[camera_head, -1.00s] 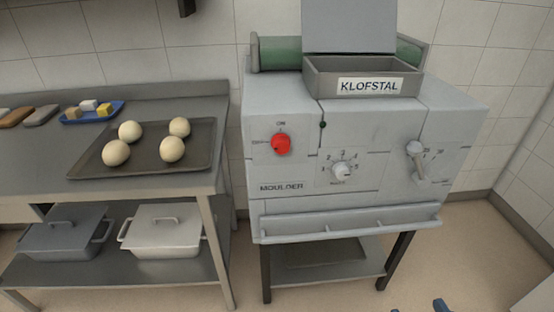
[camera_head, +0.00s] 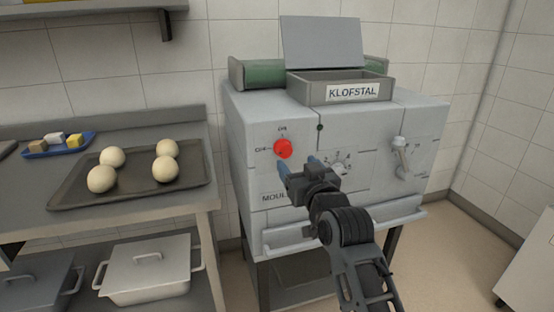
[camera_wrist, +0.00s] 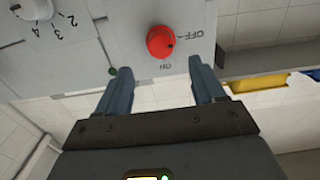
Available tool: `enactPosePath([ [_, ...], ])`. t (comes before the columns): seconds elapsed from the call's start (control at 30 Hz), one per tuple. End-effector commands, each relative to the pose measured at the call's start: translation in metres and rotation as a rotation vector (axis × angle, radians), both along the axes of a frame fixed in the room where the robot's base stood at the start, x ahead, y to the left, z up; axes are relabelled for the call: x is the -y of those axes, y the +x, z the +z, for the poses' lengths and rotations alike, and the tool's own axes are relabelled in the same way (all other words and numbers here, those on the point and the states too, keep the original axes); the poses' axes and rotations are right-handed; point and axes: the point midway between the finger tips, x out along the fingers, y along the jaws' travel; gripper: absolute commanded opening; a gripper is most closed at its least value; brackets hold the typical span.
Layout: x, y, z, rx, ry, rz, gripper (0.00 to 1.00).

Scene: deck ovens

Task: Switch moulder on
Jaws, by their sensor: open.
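The moulder (camera_head: 240,130) is a grey machine with a sloped front panel. Its round red switch knob (camera_head: 282,149) sits at the panel's upper left, with ON printed above and OFF to its left. In the wrist view the red knob (camera_wrist: 160,42) appears upside down, its dark mark on the side towards OFF. My gripper (camera_head: 298,164) is open and empty, just below and right of the knob in the head view. In the wrist view the blue fingers of my gripper (camera_wrist: 160,70) point towards the panel on either side of the knob, apparently not touching it.
A numbered dial (camera_head: 338,168) is partly hidden by my gripper, and a lever knob (camera_head: 401,145) is at the right. A hopper labelled KLOFSTAL (camera_head: 352,92) tops the machine. A tray (camera_head: 130,194) of dough balls lies on the left counter.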

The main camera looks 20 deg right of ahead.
Motion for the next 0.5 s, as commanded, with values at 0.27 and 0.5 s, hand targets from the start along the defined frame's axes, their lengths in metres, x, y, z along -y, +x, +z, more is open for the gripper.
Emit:
enactPosePath([
  [0.27, 0.0, 0.032, 0.003, 0.001, 0.005, 0.0, 0.69],
  [0.5, 0.0, 0.066, 0.002, 0.001, 0.004, 0.0, 0.69],
])
